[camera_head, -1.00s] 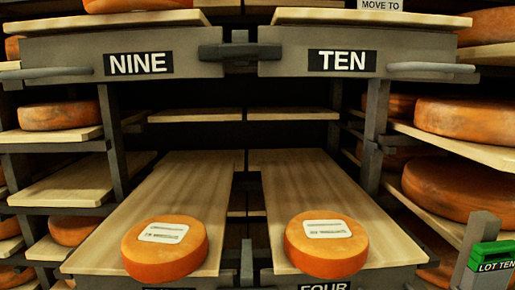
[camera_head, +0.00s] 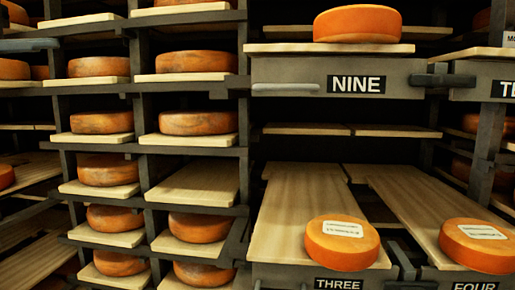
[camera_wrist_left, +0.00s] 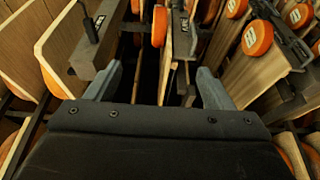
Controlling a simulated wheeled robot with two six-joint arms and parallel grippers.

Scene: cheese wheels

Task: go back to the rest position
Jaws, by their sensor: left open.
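My left gripper (camera_wrist_left: 158,78) shows only in the left wrist view. Its two grey fingers stand wide apart with nothing between them. Neither gripper shows in the head view, and my right gripper is in no view. In the head view an orange cheese wheel (camera_head: 342,256) with a white label lies at the front of the pulled-out board marked THREE. A second labelled wheel (camera_head: 478,258) lies at the front of the board marked FOUR. Another wheel (camera_head: 357,24) lies on top of the shelf marked NINE.
Racks with wooden boards and several wheels (camera_head: 197,62) fill the left of the head view. The shelf front marked NINE (camera_head: 330,84) has a grey handle. In the left wrist view, boards (camera_wrist_left: 68,45) and racks lie close around the fingers, with a labelled wheel (camera_wrist_left: 257,39) to the right.

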